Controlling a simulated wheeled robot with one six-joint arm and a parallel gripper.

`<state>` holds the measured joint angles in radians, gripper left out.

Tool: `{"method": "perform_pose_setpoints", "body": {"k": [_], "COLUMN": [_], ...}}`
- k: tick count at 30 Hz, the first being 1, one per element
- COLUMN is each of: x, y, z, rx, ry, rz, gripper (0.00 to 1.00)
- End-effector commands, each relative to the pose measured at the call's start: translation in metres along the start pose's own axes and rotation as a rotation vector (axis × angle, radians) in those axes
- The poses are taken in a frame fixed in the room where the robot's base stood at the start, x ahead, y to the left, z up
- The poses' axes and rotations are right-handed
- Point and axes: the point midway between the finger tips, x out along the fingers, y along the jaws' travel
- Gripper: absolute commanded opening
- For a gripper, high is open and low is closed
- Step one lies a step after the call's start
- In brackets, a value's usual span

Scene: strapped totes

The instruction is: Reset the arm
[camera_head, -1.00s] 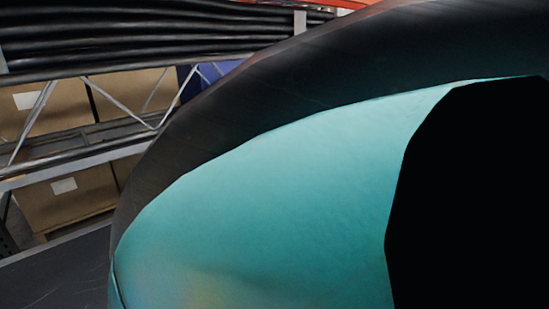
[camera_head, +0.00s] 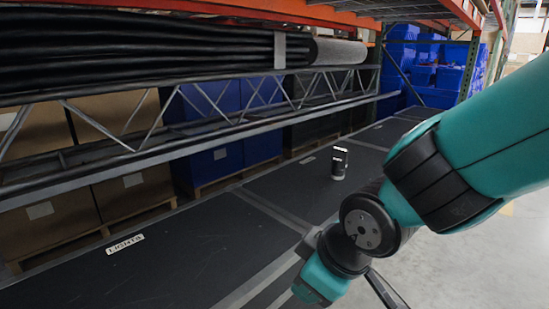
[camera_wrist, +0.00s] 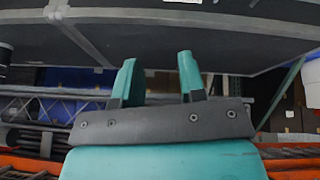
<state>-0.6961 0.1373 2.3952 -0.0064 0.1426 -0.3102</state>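My teal and black arm fills the right side of the head view, its elbow and lower joints reaching down to the bottom edge. My gripper (camera_wrist: 157,62) shows in the wrist view with two teal fingers standing apart and nothing between them. In the head view I cannot make out the fingers clearly; the end of the arm is partly cut off by the bottom edge.
A dark shelf deck (camera_head: 190,262) with a white label (camera_head: 125,244) runs along the rack. A small black can-like item (camera_head: 340,163) stands on it. Cardboard boxes (camera_head: 130,192) and blue totes (camera_head: 215,163) sit behind. Grey floor (camera_head: 470,255) is open at right.

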Motion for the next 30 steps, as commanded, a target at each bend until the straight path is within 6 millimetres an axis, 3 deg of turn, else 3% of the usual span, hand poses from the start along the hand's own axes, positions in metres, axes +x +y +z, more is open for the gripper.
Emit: {"method": "perform_pose_setpoints", "body": {"k": [1,3,12,23,30], "x": [-0.022,-0.046,-0.128,-0.215,-0.284], "y": [0.005,0.002,-0.031,-0.020,-0.010], "z": [0.015,0.033,0.096,0.054,0.020], "rx": [0.099,0.201,0.458,0.452,0.451], "ry": [-0.022,-0.059,-0.190,-0.200,-0.199], "rz": [-0.043,-0.108,-0.285,-0.294,-0.293], "gripper": [0.38,0.38,0.38,0.38,0.38]}}
